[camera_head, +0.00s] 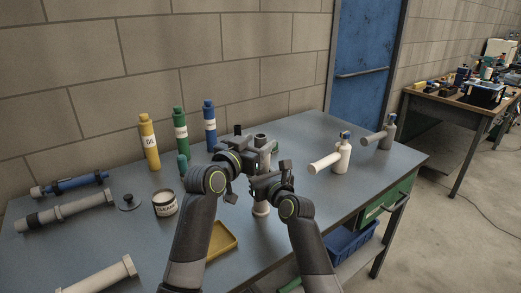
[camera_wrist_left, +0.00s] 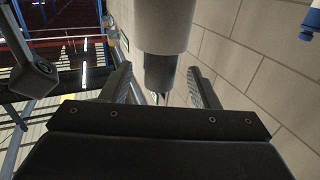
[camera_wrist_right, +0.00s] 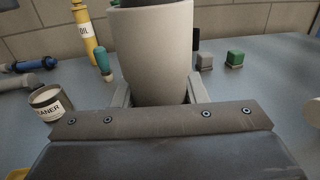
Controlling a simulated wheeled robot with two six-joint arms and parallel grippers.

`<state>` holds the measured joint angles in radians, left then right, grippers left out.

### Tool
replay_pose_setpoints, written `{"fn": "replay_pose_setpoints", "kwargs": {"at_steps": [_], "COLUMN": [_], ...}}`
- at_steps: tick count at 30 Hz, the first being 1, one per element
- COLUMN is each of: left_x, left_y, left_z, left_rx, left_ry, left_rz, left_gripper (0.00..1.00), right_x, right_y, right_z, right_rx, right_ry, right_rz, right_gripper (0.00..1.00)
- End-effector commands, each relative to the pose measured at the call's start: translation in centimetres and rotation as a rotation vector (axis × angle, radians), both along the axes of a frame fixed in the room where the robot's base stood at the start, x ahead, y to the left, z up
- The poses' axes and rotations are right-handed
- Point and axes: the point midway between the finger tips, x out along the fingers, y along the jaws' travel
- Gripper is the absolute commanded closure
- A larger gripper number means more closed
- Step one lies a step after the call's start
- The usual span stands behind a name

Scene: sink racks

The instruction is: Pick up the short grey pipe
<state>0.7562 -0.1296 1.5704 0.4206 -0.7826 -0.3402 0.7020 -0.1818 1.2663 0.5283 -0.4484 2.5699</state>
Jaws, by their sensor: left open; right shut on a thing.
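A short light grey pipe (camera_head: 261,209) stands roughly upright above the table, its middle hidden behind my grippers in the head view. My right gripper (camera_head: 262,184) is shut on it; the pipe (camera_wrist_right: 155,50) fills the space between the fingers in the right wrist view. My left gripper (camera_head: 262,150) is open near the pipe's upper part. In the left wrist view a grey cylinder (camera_wrist_left: 162,25) with a darker end lies between and beyond the parted fingers. I cannot tell whether the left fingers touch it.
Longer grey pipes (camera_head: 68,212) lie at the left. A labelled tin (camera_head: 165,204), a yellow bottle (camera_head: 149,142), green bottle (camera_head: 181,133) and blue bottle (camera_head: 210,127) stand behind. A yellow tray (camera_head: 222,240) is near the front. White fittings (camera_head: 341,156) stand right.

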Motion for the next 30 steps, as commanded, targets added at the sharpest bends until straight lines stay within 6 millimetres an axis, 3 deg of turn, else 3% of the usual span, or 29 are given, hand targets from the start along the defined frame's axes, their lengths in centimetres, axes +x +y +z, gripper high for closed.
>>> {"fn": "replay_pose_setpoints", "kwargs": {"at_steps": [9, 20, 30], "left_x": [2.9, 3.3, 3.3], "left_y": [-1.8, -2.0, -2.0], "left_z": [-0.4, -0.4, -0.4], "left_rx": [0.001, 0.001, 0.001], "left_ry": [-0.001, -0.001, -0.001], "left_rz": [-0.001, 0.000, 0.000], "left_gripper": [0.45, 0.45, 0.88], "right_x": [0.0, 0.0, 0.0], "right_y": [0.0, 0.0, 0.0], "right_z": [0.0, 0.0, 0.0], "right_rx": [0.000, 0.000, 0.000], "right_ry": [0.000, 0.000, 0.000], "right_rz": [0.000, 0.000, 0.000], "right_gripper": [0.86, 0.86, 0.86]}}
